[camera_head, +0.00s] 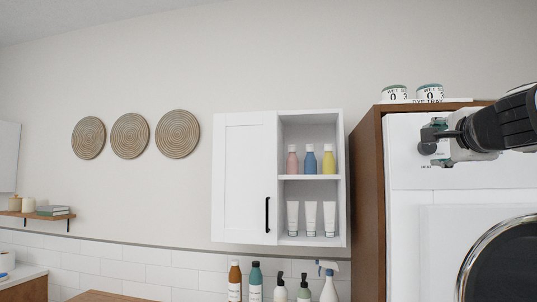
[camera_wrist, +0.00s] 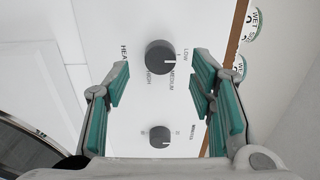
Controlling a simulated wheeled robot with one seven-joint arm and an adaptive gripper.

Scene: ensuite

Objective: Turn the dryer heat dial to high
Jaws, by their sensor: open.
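The dryer (camera_head: 405,185) is a white front at the right of the head view. Its dark round heat dial (camera_wrist: 159,57) shows in the wrist view, with a white mark at its right side. LOW, MEDIUM and HIGH are printed around it, and the mark lies near LOW and MEDIUM. My gripper (camera_wrist: 162,82) is open, its teal-padded fingers on either side of the dial with gaps to both. Whether the fingertips reach the dial's depth is unclear. In the head view my gripper (camera_head: 440,140) is at the panel and partly hides the dial.
A second, smaller dial (camera_wrist: 160,135) sits beside the heat dial on the panel. A brown wooden surround (camera_head: 369,210) borders the dryer, with two labelled jars (camera_head: 430,91) on top. A white wall cabinet (camera_head: 245,180) hangs to the left. The dryer's round door (camera_head: 505,270) is below.

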